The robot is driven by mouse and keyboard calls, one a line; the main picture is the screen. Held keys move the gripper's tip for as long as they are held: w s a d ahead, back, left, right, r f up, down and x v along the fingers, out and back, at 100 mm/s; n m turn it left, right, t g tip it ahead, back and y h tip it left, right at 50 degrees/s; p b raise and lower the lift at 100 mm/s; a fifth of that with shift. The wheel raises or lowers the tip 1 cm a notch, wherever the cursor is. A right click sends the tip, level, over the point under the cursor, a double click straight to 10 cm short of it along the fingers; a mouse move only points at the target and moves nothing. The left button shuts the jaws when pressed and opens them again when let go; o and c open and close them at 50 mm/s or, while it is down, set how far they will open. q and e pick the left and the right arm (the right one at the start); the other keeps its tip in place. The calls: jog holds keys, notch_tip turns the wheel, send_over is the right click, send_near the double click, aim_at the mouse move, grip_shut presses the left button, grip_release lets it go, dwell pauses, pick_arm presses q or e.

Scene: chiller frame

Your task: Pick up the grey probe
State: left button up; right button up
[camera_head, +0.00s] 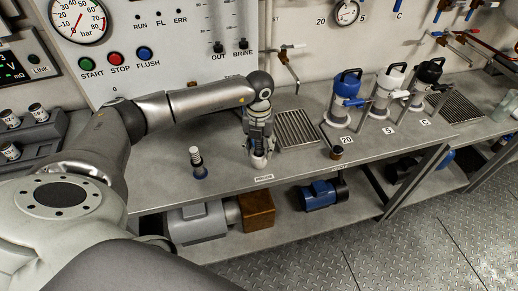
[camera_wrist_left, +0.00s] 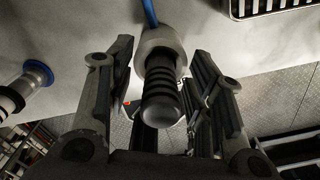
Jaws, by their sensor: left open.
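The grey probe (camera_wrist_left: 160,98) stands in the middle of the left wrist view, with a dark ridged handle, a rounded end towards the camera, a pale grey collar and a blue cable beyond. My left gripper (camera_wrist_left: 163,92) is open, with one finger on each side of the handle. Gaps show beside the handle, so it is not clamped. In the head view my left gripper (camera_head: 260,145) points down at the bench and hides most of the probe; a pale base (camera_head: 259,161) shows below it. My right gripper is not in view.
A drain grate (camera_head: 297,130) lies close to the right. A small brown-topped cup (camera_head: 337,153) and blue, white and black handled fixtures stand further right. The panel rises behind.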

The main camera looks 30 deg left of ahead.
pick_arm(q)
grip_shut()
